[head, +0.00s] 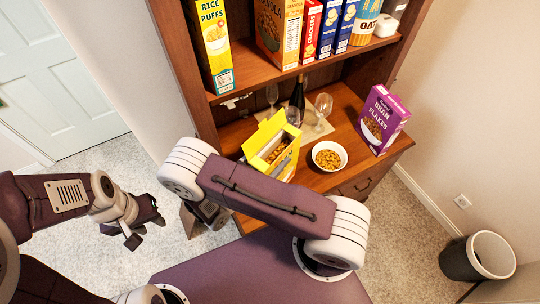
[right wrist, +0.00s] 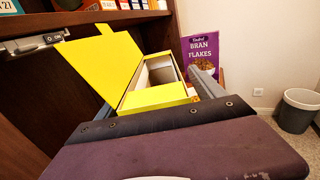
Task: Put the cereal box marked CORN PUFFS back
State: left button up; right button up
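A yellow cereal box (head: 251,149) with its top flaps open stands on the hutch counter; cereal shows inside. Its printed name is not visible. In the right wrist view the yellow box (right wrist: 158,97) is between the fingers of my right gripper (right wrist: 160,100), with one finger along each side. I cannot tell whether they press on it. My left gripper (head: 143,228) is open and empty over the carpet, left of the hutch.
The upper shelf (head: 255,72) holds RICE PUFFS (head: 213,40), granola (head: 272,28), crackers (head: 311,30) and other boxes. On the counter are a bowl of cereal (head: 329,156), a bottle (head: 296,102), wine glasses (head: 322,108) and BRAN FLAKES (head: 381,118). A bin (head: 470,258) stands on the floor at right.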

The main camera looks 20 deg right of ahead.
jog(key=shift+a, duration=0.15)
jog(key=shift+b+v, duration=1.85)
jog(key=shift+v, duration=4.1)
jog(key=shift+r, duration=0.2)
jog(key=shift+f, duration=0.1)
